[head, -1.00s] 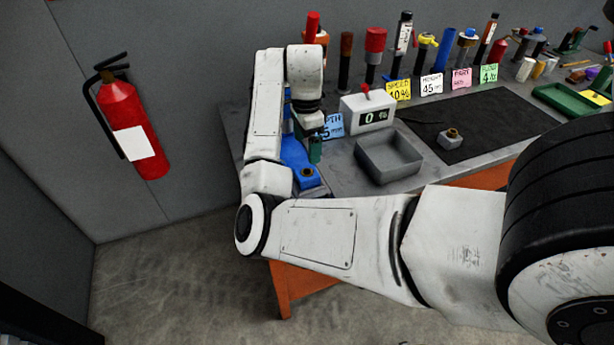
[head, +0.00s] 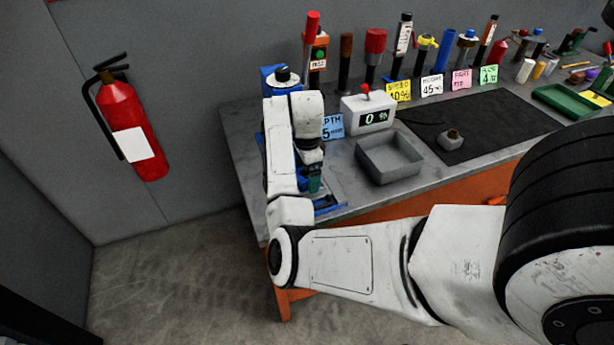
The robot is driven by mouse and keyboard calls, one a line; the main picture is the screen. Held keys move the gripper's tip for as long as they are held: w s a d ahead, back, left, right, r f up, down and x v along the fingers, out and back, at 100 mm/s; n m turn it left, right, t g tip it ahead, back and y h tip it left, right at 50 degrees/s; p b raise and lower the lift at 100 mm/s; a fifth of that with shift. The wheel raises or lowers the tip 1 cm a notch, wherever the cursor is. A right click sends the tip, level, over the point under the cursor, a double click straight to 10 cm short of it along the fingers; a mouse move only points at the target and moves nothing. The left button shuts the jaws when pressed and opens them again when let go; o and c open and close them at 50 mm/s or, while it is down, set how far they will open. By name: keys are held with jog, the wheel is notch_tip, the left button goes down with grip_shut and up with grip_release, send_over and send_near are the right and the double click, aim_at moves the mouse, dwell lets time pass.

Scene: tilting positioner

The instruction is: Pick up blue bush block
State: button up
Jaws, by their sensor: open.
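My gripper (head: 314,184) hangs downward at the left end of the workbench, its dark fingers small and partly hidden by my own white arm. The jaws are open. Blue parts (head: 328,204) show low around and behind the fingers; my arm covers most of them, so I cannot tell the bush block from its support, nor whether the fingers touch it. A grey block with a brass bush (head: 451,139) sits apart on the black mat.
A grey open tray (head: 389,158) and a white display box (head: 367,113) stand right of my gripper. Upright tools and coloured cards line the back. The black mat (head: 485,122) is mostly clear.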

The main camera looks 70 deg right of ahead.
jog(key=shift+f, duration=0.1)
jog(key=shift+c, duration=0.2)
jog(key=c, duration=1.6)
grip_shut()
